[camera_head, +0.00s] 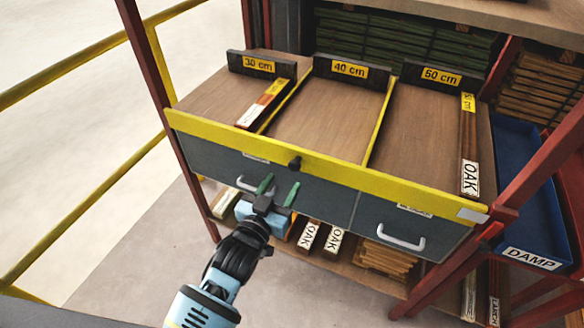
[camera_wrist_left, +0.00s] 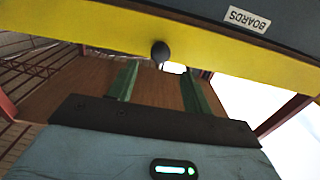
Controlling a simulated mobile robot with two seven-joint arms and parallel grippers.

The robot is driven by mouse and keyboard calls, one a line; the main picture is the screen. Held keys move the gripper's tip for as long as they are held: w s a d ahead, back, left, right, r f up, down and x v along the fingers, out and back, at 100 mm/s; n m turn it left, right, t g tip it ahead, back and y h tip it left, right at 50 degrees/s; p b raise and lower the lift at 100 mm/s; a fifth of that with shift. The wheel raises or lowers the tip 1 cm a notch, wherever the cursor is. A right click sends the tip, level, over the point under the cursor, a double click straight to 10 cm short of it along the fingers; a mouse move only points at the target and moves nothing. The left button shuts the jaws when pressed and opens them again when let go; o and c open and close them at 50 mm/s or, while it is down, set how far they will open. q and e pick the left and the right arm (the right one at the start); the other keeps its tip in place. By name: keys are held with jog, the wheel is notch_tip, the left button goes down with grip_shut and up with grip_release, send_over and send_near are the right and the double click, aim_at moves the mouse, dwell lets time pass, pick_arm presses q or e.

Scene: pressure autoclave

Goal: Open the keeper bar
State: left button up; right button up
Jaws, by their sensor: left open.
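The keeper bar looks to be the long yellow bar (camera_head: 340,170) along the front edge of the wooden shelf, above the drawers. A black round knob (camera_head: 295,162) sticks out from it near its middle. My left gripper (camera_head: 278,189) is open and empty, its green fingers just below and in front of the knob, apart from it. In the left wrist view the yellow bar (camera_wrist_left: 230,52) crosses the top, and the knob (camera_wrist_left: 160,51) shows between and beyond the fingertips (camera_wrist_left: 158,70). My right gripper is in neither view.
Grey drawers with handles (camera_head: 401,238) lie below the bar. Dividers and blocks marked 30 cm, 40 cm (camera_head: 349,69) and 50 cm split the shelf. A blue DAMP tray (camera_head: 525,190) stands right. A red post (camera_head: 540,165) and yellow railing (camera_head: 90,210) flank the rack.

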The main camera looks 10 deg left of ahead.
aim_at(293, 167)
pick_arm(q)
jog(key=x, duration=0.6)
jog(key=shift+w+d, duration=0.1)
jog(key=shift+w, duration=0.25)
grip_shut()
